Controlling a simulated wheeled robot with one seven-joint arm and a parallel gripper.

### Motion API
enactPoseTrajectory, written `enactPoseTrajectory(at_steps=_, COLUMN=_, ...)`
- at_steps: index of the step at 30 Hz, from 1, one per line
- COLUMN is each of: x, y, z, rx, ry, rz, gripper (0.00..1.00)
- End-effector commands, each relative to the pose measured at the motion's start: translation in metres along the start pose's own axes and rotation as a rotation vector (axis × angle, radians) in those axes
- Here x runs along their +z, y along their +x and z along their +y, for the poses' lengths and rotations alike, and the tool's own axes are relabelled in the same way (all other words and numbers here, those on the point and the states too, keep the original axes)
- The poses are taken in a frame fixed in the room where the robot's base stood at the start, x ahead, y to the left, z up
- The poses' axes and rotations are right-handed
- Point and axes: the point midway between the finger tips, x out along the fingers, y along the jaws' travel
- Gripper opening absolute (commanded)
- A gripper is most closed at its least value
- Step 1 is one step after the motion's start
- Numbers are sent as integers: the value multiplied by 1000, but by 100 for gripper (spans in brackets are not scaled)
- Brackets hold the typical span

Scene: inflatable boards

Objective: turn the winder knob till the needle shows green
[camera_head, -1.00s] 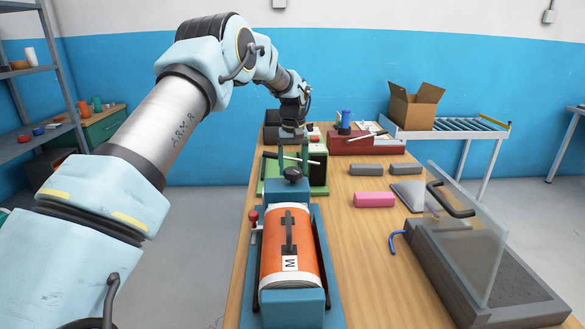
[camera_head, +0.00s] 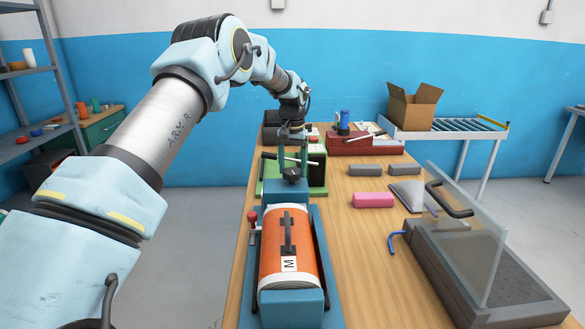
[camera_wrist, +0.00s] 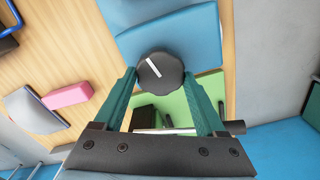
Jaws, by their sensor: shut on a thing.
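The winder knob (camera_wrist: 159,71) is round and black with a white line, which points to the upper left in the wrist view. It sits on the blue end block of the winder (camera_head: 272,190), and it also shows in the head view (camera_head: 291,175). My gripper (camera_wrist: 160,78) points down over the knob, its two green fingers shut on the knob's sides. An orange roll (camera_head: 270,255) marked M lies in the blue cradle in front of the knob. I cannot make out a needle or its green zone in either view.
A green fixture with a pale bar (camera_head: 310,160) stands just behind the knob. To the right lie a pink block (camera_head: 373,200), grey blocks (camera_head: 366,170), a blue hook tool (camera_head: 396,242) and a grey base with a clear upright panel (camera_head: 465,250). Bare table lies between.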

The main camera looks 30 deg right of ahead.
Motion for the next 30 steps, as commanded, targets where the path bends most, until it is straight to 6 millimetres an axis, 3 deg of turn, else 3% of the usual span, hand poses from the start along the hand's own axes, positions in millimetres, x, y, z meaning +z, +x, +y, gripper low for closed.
enactPoseTrajectory(at_steps=7, x=0, y=-1, z=0, rx=-1, ry=-1, rz=2, gripper=17)
enactPoseTrajectory(at_steps=8, x=0, y=-1, z=0, rx=-1, ry=-1, rz=2, gripper=74)
enactPoseTrajectory(at_steps=15, x=0, y=0, z=0, rx=0, ry=-1, rz=1, gripper=100)
enactPoseTrajectory(at_steps=24, x=0, y=-3, z=0, rx=0, ry=-1, rz=2, gripper=100)
enactPoseTrajectory(at_steps=30, x=-1, y=-30, z=0, rx=0, ry=-1, rz=6, gripper=100)
